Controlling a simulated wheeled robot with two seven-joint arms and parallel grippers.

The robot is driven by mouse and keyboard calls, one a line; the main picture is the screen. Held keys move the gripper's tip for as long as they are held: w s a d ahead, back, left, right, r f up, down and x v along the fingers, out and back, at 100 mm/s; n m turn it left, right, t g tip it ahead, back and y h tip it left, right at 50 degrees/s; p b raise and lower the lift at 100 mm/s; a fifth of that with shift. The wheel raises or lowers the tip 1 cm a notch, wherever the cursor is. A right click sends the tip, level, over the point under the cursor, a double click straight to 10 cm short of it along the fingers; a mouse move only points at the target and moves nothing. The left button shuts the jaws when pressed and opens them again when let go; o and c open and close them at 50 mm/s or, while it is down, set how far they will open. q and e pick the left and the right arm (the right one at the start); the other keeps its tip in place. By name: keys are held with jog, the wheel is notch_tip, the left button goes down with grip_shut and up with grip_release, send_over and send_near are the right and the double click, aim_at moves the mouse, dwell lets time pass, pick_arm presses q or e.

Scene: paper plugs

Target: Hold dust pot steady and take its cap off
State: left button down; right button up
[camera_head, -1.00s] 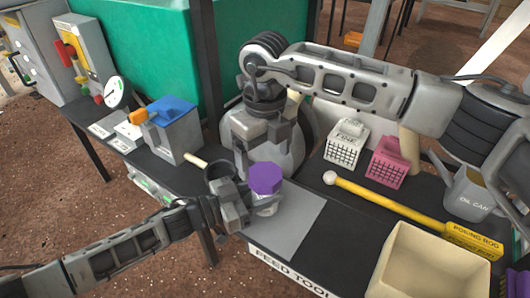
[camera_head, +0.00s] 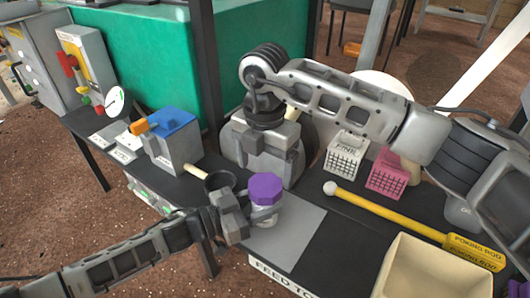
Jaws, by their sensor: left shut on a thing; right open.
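My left gripper (camera_head: 245,215) is shut on the pot's left side, below the cap, and partly hides the pot. My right gripper (camera_head: 266,158) is open and empty, pointing down above and behind the cap in the picture. A gap shows between its fingers and the cap, and its fingertips are hard to make out.
The grey mat (camera_head: 295,235) lies on the dark bench. A dark round cup (camera_head: 220,181) is close to my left gripper. A yellow poking rod (camera_head: 400,215), white basket (camera_head: 345,158), pink basket (camera_head: 387,178) and cream bin (camera_head: 425,270) stand to the right. A blue-topped box (camera_head: 175,140) stands left.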

aim_at(265, 184)
pick_arm(q)
jog(key=shift+f, duration=0.1)
pick_arm(e)
notch_tip(265, 184, down, 5)
jog(key=shift+r, duration=0.1)
jog(key=c, duration=1)
jog(key=n, duration=1.7)
